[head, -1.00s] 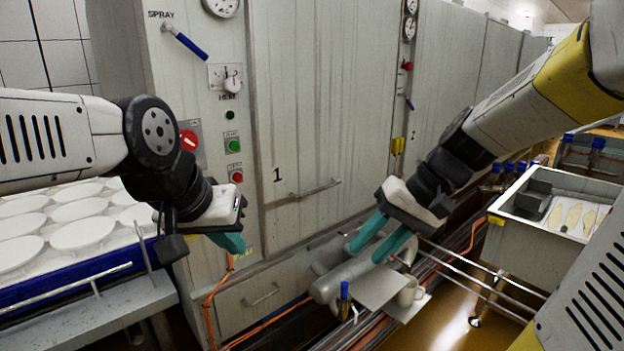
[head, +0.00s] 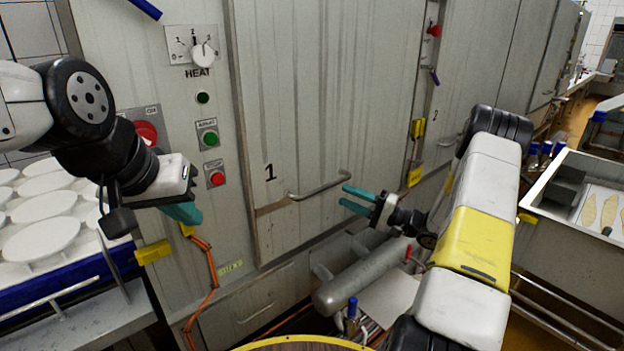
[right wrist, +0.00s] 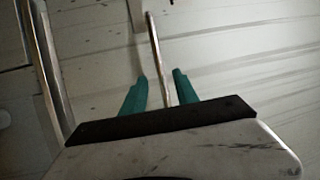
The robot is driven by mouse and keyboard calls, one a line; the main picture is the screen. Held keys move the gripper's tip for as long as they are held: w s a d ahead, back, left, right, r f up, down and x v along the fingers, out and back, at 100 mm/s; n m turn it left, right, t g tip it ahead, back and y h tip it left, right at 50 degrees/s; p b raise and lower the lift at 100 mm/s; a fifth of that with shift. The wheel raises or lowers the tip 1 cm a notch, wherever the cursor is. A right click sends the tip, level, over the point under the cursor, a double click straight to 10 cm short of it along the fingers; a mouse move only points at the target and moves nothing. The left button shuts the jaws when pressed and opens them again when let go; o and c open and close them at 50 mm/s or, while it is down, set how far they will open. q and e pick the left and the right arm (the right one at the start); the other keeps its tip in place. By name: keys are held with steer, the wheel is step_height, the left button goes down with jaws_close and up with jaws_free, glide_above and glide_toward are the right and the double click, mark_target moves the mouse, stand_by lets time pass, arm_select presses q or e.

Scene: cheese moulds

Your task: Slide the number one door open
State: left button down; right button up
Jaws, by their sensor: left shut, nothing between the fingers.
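The number one door (head: 315,110) is a tall grey panel marked "1", and it stands closed in its frame. Its metal bar handle (head: 318,188) sits low on the panel. My right gripper (head: 344,198) is open beside the handle's right end, fingers pointing left. In the right wrist view, the handle bar (right wrist: 157,55) shows between the two spread teal fingers of the gripper (right wrist: 160,92); whether they touch it I cannot tell.
A panel with a heat dial (head: 203,54) and buttons is left of the door. A grey cylinder (head: 365,278) lies low in front of it. A rack of white discs (head: 42,225) is at the left. A metal sink (head: 572,195) is at the right.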

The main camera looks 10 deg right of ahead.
mark_target(327, 185)
steer(key=x, duration=0.7)
steer(key=shift+w+a, duration=0.25)
steer(key=shift+w, duration=0.05)
